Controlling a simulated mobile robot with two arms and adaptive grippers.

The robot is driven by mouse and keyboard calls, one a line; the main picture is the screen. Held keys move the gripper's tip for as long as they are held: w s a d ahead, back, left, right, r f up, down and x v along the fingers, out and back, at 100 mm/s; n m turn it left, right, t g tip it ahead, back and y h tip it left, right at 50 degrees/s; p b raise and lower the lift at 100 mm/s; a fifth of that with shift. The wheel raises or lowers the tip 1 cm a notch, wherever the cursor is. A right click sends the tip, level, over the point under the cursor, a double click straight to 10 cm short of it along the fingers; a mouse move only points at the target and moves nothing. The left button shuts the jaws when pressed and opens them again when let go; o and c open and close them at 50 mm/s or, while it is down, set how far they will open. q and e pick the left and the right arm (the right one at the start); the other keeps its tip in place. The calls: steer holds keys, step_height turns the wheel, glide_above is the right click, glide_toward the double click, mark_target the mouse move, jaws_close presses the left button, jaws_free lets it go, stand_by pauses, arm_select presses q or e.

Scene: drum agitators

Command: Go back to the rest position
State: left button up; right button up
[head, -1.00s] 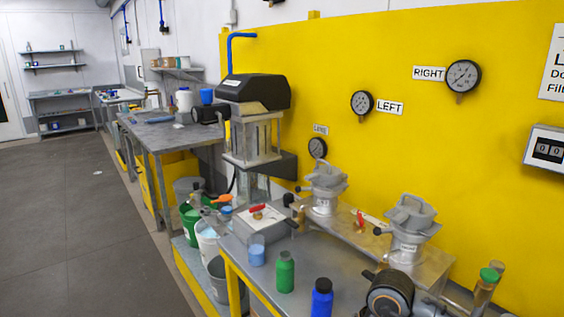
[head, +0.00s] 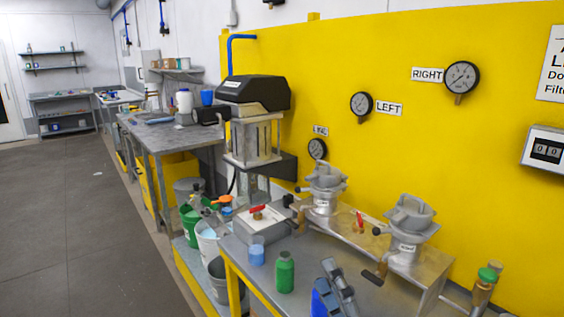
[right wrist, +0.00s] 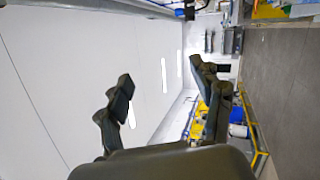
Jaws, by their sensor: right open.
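My right gripper (head: 332,281) shows at the bottom of the head view, above the near bench and in front of a blue bottle, which it partly hides. In the right wrist view my right gripper (right wrist: 163,88) has its two dark fingers spread wide with nothing between them. Behind the fingers are only distant white wall, floor and yellow structures. My left gripper is in neither view.
The steel bench (head: 270,307) holds a green bottle (head: 285,273), the blue bottle (head: 319,304), a beaker (head: 256,254) and two filter housings (head: 325,190), (head: 406,235). Buckets (head: 208,243) stand to its left. The grey floor (head: 75,230) at left is largely clear.

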steer(key=s+d+f+m+g+h, duration=0.25)
steer(key=d+f+m+h, duration=0.25)
steer(key=f+m, duration=0.25)
steer(key=s+d+f+m+g+h, duration=0.1)
steer(key=d+f+m+g+h, duration=0.35)
steer(key=d+f+m, duration=0.35)
steer(key=s+f+m+g, duration=0.3)
steer(key=s+f+g, duration=0.2)
steer(key=s+f, duration=0.4)
steer(key=s+f+m+g, duration=0.45)
steer(key=s+f, duration=0.25)
steer(key=s, duration=0.5)
step_height(320, 180, down, 26)
steer(key=n+g, duration=0.1)
steer(key=g, duration=0.1)
steer(key=s+d+f, duration=0.2)
steer(key=s+f, duration=1.3)
steer(key=s, duration=0.2)
steer(key=shift+s+d+f+g, duration=0.2)
steer(key=shift+d+f+g, duration=0.05)
steer(key=shift+f+g, duration=0.2)
